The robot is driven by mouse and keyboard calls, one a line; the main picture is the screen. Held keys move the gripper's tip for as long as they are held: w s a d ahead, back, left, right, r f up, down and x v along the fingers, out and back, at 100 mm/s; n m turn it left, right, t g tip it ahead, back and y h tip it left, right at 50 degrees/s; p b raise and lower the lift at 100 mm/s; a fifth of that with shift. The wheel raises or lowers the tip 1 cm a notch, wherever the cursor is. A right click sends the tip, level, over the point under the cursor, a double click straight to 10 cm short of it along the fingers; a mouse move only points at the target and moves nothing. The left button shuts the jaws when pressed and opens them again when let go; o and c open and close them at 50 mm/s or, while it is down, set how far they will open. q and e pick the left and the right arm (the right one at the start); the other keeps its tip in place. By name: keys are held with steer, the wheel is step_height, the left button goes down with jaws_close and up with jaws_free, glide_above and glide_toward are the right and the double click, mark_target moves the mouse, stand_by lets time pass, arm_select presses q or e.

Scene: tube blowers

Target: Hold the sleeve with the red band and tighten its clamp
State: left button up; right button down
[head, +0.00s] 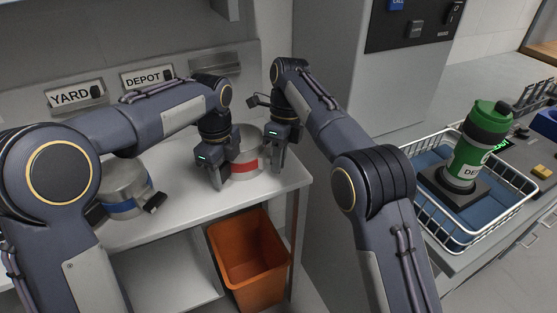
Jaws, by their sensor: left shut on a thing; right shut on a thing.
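The sleeve with the red band (245,166) is a short metal cylinder standing on the white shelf, near its right end. My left gripper (228,170) is at the sleeve's left side, shut on it. My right gripper (275,159) is at the sleeve's right side, pointing down, and is shut on the clamp. The clamp itself is hidden behind the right gripper's fingers, so how tight it is cannot be seen. A second sleeve with a blue band (122,206) stands further left, with a dark clamp handle (155,203) at its right.
An orange bin (249,262) is below the shelf. Wall signs read YARD (76,95) and DEPOT (147,78). At right, a white wire basket (448,246) holds a green canister (472,149) on a dark base. My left forearm passes above the blue-banded sleeve.

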steer(key=shift+g, duration=0.5)
arm_select(q)
steer(key=shift+d, duration=0.1)
arm_select(e)
steer(key=c, duration=1.5)
jaws_free()
steer(key=shift+o, duration=0.2)
